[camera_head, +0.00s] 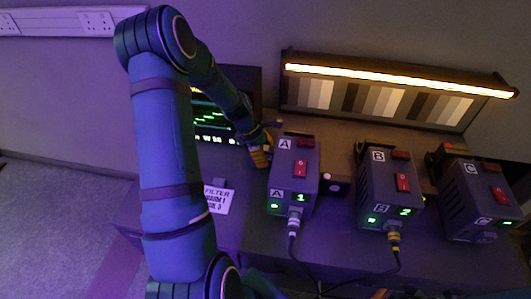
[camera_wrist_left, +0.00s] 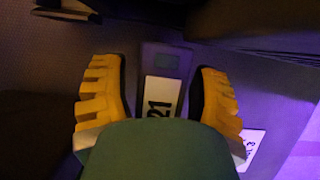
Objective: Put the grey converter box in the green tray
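My left gripper (camera_head: 261,152) reaches down behind the unit marked A, its yellow fingers partly hidden in the head view. In the left wrist view the yellow fingers (camera_wrist_left: 160,105) are apart. A small grey box (camera_wrist_left: 167,62) with a dark panel and a white label reading 21 shows between them. It looks like the grey converter box; I cannot tell whether either finger touches it. A dark green shape in front covers its lower part. I cannot make out the box in the head view. No green tray shows clearly in either view. My right gripper is not clearly visible.
Grey units A (camera_head: 294,180), B (camera_head: 388,190) and C (camera_head: 481,203) stand in a row with red switches; cables leave A and B. A dark screen (camera_head: 217,122) and a lit grey-scale chart (camera_head: 378,101) stand behind. A white filter card (camera_head: 219,200) lies left of A.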

